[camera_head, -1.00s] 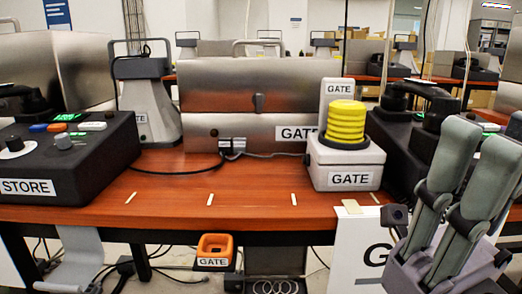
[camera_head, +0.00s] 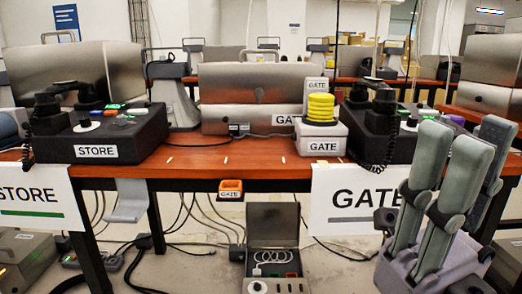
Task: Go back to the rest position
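My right gripper (camera_head: 453,140) stands at the lower right with its grey-green fingers pointing up. The fingers are apart with nothing between them, in front of the table's right part. My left gripper is not in the view. The STORE phone console (camera_head: 125,140) is black, with its handset (camera_head: 70,93) lying across its back left. The GATE phone console (camera_head: 405,145) is at the right, with its dark handset (camera_head: 370,84) on top and its right part partly behind my fingers.
A yellow ribbed beacon (camera_head: 320,107) sits on a white GATE box (camera_head: 322,141) on the brown table (camera_head: 210,161). An orange GATE holder (camera_head: 231,188) hangs at the front edge. An open grey case (camera_head: 273,224) and cables are on the floor below.

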